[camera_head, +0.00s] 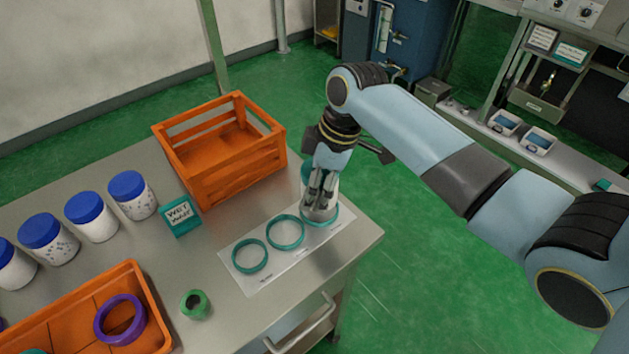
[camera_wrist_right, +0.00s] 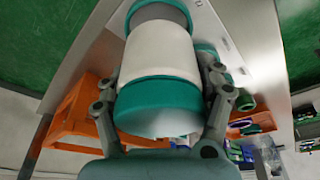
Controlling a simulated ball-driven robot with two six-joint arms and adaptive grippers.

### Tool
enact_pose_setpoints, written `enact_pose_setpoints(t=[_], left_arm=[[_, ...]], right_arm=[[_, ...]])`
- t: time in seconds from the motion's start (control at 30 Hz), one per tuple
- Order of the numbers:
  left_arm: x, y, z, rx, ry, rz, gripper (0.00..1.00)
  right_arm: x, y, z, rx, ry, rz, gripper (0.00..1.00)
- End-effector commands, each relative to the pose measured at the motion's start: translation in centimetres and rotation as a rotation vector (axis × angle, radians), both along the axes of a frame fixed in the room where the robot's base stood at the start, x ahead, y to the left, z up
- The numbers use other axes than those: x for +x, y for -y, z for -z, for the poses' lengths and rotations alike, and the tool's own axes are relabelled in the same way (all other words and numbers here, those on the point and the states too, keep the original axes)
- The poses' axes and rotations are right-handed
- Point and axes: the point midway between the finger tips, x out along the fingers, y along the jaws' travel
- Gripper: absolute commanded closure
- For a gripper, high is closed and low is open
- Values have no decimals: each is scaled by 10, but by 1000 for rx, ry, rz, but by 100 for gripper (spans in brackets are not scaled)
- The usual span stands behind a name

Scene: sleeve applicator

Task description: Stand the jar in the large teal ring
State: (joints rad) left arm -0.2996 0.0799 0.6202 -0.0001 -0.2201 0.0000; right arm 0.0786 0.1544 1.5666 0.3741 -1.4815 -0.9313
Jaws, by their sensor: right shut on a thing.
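The white jar (camera_head: 318,212) has a teal lid and is upright between the fingers of my right gripper (camera_head: 322,192). In the right wrist view the jar (camera_wrist_right: 160,50) shows between both fingers of the right gripper (camera_wrist_right: 165,95), its teal lid nearest the camera. The large teal ring (camera_head: 334,218) is at the right end of a white sheet, around or just under the jar's foot. It also shows past the jar's far end in the wrist view (camera_wrist_right: 203,20). I cannot tell whether the jar touches the sheet. My left gripper is not in view.
Two smaller teal rings (camera_head: 285,231) (camera_head: 250,256) lie on the white sheet (camera_head: 270,282). An orange crate (camera_head: 232,180), a teal box (camera_head: 180,216), several blue-lidded jars (camera_head: 92,217), a green roll (camera_head: 195,304) and an orange tray (camera_head: 75,306) are on the table.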

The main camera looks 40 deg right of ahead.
Motion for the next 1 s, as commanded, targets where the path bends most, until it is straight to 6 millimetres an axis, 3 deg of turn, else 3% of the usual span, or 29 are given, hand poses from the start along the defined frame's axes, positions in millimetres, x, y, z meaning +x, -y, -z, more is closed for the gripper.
enact_pose_setpoints(t=[1.0], left_arm=[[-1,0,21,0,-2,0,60]], right_arm=[[1,0,39,0,2,-1,75]])
